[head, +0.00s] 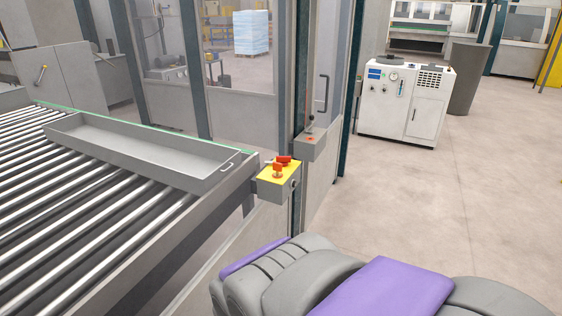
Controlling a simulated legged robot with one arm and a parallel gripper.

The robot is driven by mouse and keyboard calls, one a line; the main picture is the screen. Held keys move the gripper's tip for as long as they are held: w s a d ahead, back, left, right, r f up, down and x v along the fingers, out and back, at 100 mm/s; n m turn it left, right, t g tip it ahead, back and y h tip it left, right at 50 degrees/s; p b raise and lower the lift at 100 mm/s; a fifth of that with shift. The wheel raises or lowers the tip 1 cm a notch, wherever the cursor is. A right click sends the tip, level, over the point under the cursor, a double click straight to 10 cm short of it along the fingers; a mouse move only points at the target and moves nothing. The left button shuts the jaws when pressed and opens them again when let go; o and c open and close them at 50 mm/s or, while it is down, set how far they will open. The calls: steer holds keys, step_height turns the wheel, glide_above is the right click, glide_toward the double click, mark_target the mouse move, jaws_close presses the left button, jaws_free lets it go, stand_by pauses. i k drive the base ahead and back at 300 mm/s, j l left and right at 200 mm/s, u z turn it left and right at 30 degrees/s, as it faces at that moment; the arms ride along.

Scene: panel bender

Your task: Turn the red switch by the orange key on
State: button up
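A small grey control box with a yellow top (272,175) is mounted at the right end of the roller conveyor. Two red-orange parts stand on it: one at the front (278,168) and one behind it (284,159). At this size I cannot tell which is the red switch and which the orange key, nor the switch's position. A grey box with a small red mark (310,139) sits on the post behind. My grey and purple arm fills the lower right, in front of and below the control box. My gripper's fingers are not in view.
The roller conveyor (80,215) fills the left, with a grey tray (150,150) on it. Glass-panelled machine doors (238,60) stand behind. A white cabinet (405,100) and a grey bin (468,78) stand at the back right. The floor on the right is clear.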

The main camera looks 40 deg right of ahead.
mark_target(285, 160)
steer(key=z, duration=1.1)
